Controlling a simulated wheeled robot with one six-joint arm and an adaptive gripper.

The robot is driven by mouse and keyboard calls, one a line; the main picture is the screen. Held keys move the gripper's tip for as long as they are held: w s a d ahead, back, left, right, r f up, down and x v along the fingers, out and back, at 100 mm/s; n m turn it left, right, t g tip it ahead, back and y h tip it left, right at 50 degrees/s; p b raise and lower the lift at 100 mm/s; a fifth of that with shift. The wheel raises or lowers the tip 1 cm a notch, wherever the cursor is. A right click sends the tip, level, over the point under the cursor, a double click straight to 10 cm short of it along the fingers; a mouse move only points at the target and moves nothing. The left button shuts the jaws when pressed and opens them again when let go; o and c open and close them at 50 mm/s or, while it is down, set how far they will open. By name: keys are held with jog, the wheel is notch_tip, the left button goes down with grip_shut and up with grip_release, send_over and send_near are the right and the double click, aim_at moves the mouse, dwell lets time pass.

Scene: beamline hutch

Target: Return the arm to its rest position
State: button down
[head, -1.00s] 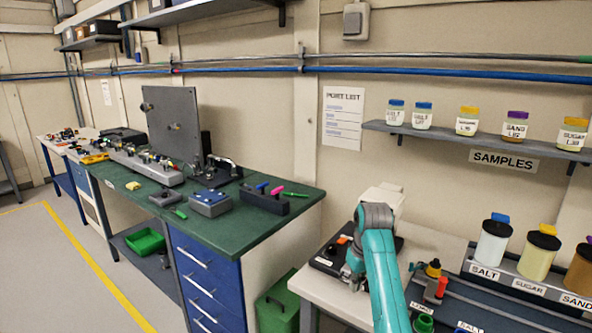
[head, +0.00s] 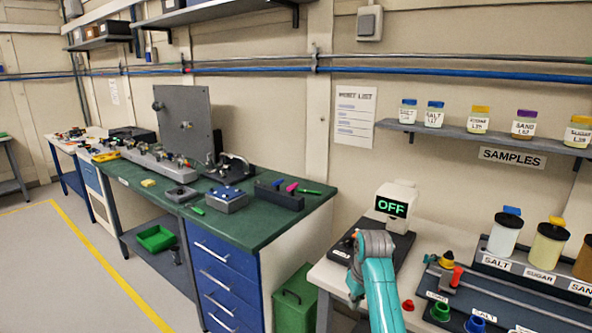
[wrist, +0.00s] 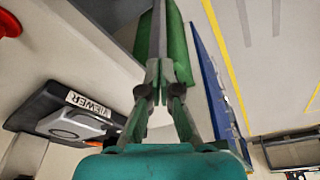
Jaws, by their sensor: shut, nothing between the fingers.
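My teal arm (head: 381,292) rises at the lower right of the head view, in front of the pale side table. My gripper (wrist: 160,75) shows in the wrist view with its fingers together and nothing between them. In the head view the gripper itself is hidden behind the arm's grey joint. In the wrist view the black viewer base (wrist: 70,115), labelled VIEWER, lies to the left of the fingers, apart from them. In the head view the viewer's white display unit (head: 397,203) reads OFF and stands just behind the arm.
A dark rack with labelled jars (head: 503,233) stands right of the arm. A green-topped bench (head: 262,222) with blue drawers is to the left, and a green bin (head: 294,298) stands between it and the side table. A shelf (head: 470,135) with sample jars is above. Floor at left is open.

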jog(key=s+d+f+m+t, duration=0.1)
jog(key=s+f+t, duration=0.1)
jog(key=s+f, duration=0.95)
jog(key=s+f+m+t, duration=0.1)
jog(key=s+f+t, duration=0.2)
jog(key=s+f, duration=0.85)
jog(key=s+d+r+m+t, duration=0.15)
jog(key=s+t, duration=0.25)
jog(key=s, duration=2)
jog(key=s+r+t, duration=0.1)
jog(key=s+r, duration=0.6)
jog(key=r, duration=0.2)
jog(key=s+r+m+t, duration=0.1)
jog(key=s+r+t, duration=0.1)
jog(key=s+r, duration=0.5)
notch_tip(320, 180, up, 4)
jog(key=shift+f+t+h, duration=0.2)
jog(key=shift+t+h, duration=0.1)
jog(key=shift+h, duration=0.1)
